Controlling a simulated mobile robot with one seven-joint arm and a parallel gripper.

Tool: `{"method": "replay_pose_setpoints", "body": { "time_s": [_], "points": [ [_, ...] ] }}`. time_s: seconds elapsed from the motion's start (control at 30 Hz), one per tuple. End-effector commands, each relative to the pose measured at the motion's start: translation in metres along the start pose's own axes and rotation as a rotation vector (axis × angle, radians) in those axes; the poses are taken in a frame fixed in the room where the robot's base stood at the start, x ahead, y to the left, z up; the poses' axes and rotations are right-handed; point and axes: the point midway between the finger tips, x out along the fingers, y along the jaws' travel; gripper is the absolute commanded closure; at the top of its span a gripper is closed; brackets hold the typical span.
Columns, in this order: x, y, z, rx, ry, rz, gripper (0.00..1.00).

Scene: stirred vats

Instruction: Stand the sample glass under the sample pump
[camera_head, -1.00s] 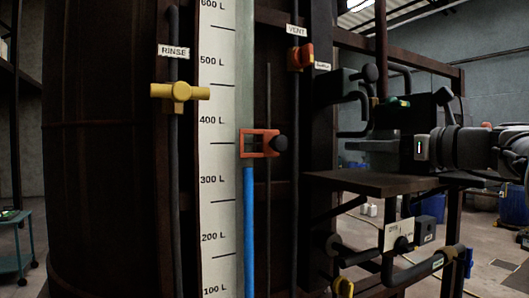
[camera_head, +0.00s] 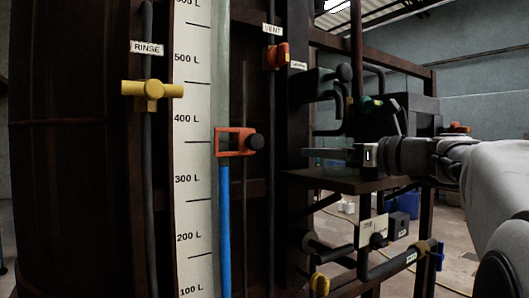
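The sample pump appears to be the dark block with a round knob (camera_head: 322,82) on the frame right of the vat, with a small white label beside it. A dark curved pipe hangs below it. A dark shelf (camera_head: 335,182) juts out underneath. My gripper (camera_head: 312,153) reaches in from the right, level, just above the shelf and below the pump. Its fingers point left and are seen edge-on, so I cannot tell whether they are open or shut. I cannot make out the sample glass; the area around the fingers is dark.
The tall dark vat (camera_head: 70,150) fills the left, with a litre scale (camera_head: 192,150), a yellow RINSE valve (camera_head: 152,90), an orange level marker (camera_head: 235,142) and a red VENT valve (camera_head: 277,56). Pipes with a blue-handled valve (camera_head: 437,254) run below the shelf.

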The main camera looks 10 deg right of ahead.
Motion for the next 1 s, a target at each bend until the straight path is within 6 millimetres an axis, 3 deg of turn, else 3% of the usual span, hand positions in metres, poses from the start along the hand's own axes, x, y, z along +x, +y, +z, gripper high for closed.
{"method": "replay_pose_setpoints", "body": {
  "time_s": [0.27,0.7,1.0],
  "points": [
    [-0.010,-0.001,0.002,0.000,0.000,-0.003,0.00],
    [-0.098,-0.001,0.002,0.000,-0.001,-0.004,0.00],
    [-0.120,0.000,0.002,0.001,0.000,0.000,0.00]
  ]
}}
